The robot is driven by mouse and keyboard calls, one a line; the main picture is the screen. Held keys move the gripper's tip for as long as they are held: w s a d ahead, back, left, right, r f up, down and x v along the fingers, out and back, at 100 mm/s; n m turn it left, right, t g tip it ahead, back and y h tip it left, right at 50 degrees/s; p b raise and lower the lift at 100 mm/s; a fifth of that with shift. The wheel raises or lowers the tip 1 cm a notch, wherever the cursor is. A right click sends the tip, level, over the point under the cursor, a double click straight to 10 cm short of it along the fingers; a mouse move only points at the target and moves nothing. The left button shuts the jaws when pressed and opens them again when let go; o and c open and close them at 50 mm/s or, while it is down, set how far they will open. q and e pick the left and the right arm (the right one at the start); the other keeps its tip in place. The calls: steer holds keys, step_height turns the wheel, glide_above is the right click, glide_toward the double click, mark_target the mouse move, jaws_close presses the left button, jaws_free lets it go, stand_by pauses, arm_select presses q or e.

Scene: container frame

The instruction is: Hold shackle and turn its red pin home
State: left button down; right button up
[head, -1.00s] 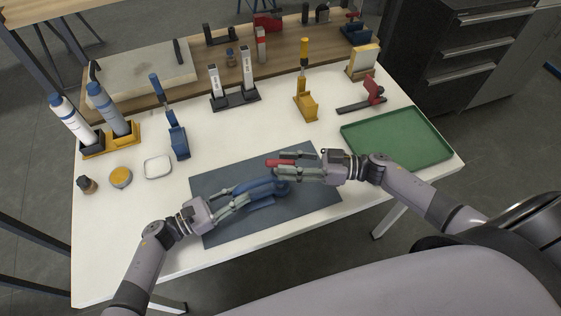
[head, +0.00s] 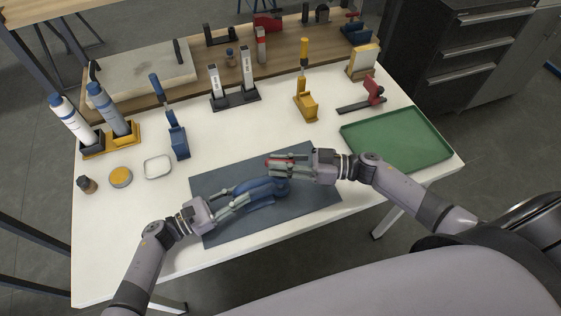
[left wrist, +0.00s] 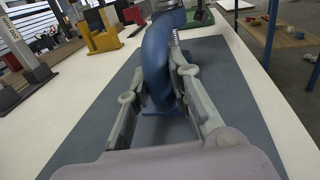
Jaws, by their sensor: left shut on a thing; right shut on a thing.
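The blue shackle (head: 262,188) lies over the dark mat (head: 215,180) in the middle of the table. My left gripper (head: 240,202) is shut on its curved body, which also shows between the fingers in the left wrist view (left wrist: 158,60). The red pin (head: 284,161) is at the shackle's far right end, largely covered by fingers. My right gripper (head: 276,166) is shut on the red pin. How deep the pin sits in the shackle is hidden.
A green tray (head: 400,160) lies right of the mat. A white dish (head: 158,168), a yellow-lidded jar (head: 120,176) and bottles (head: 75,122) stand at the left. Tool stands line the back. The mat's front part is clear.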

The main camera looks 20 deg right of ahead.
jaws_close()
steer(key=shift+s+m+t, duration=0.1)
steer(key=shift+m+t, duration=0.2)
steer(key=m+t+h, duration=0.4)
steer(key=t, duration=0.1)
steer(key=shift+a+m+t+h, duration=0.15)
steer(key=shift+m+t+h, duration=0.15)
steer(key=shift+h, duration=0.1)
steer(key=m+t+h, duration=0.1)
steer(key=h, duration=0.1)
steer(key=m+t+h, duration=0.1)
steer(key=m+h, duration=0.1)
steer(key=shift+r+m+t+h, duration=0.1)
steer(key=shift+m+t+h, duration=0.2)
steer(key=shift+t+h, duration=0.1)
steer(key=shift+r+m+t+h, duration=0.1)
steer(key=shift+m+t+h, duration=0.25)
steer(key=shift+m+h, duration=0.7)
steer(key=shift+m+t+h, duration=0.35)
steer(key=shift+m+h, duration=0.2)
steer(key=shift+h, duration=1.3)
